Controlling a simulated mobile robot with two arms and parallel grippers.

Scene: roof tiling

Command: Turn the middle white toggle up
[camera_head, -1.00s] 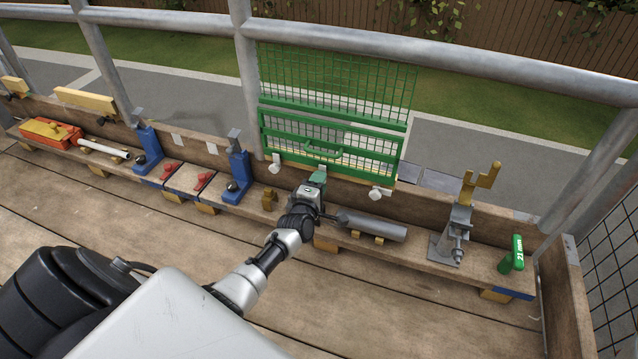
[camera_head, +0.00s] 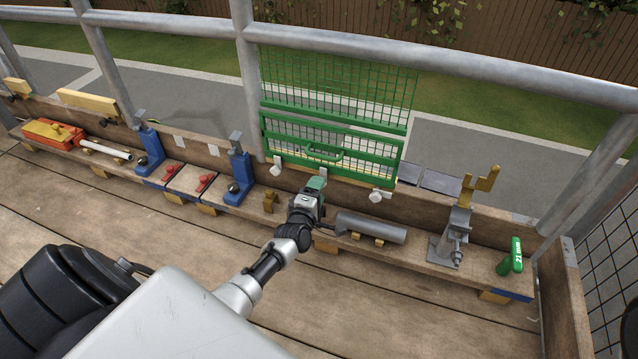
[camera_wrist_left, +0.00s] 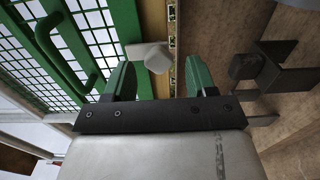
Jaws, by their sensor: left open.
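The middle white toggle (camera_wrist_left: 150,56) shows in the left wrist view just ahead of and between the fingertips of my left gripper (camera_wrist_left: 158,78). The gripper is open, with a green finger on either side and nothing held. In the head view the left gripper (camera_head: 318,183) is at the lower edge of the green mesh panel (camera_head: 333,135), and the middle toggle is mostly hidden there. A left white toggle (camera_head: 276,169) and a right white toggle (camera_head: 378,195) sit along the panel's lower edge. My right gripper is not in view.
Below the panel runs a wooden shelf (camera_head: 335,246). A grey cylinder (camera_head: 372,227) lies right of the gripper, and a metal stand with a yellow fork (camera_head: 458,225) is further right. Blue clamps (camera_head: 238,180) and red-handled blocks are on the left. A metal rail (camera_head: 400,48) crosses above.

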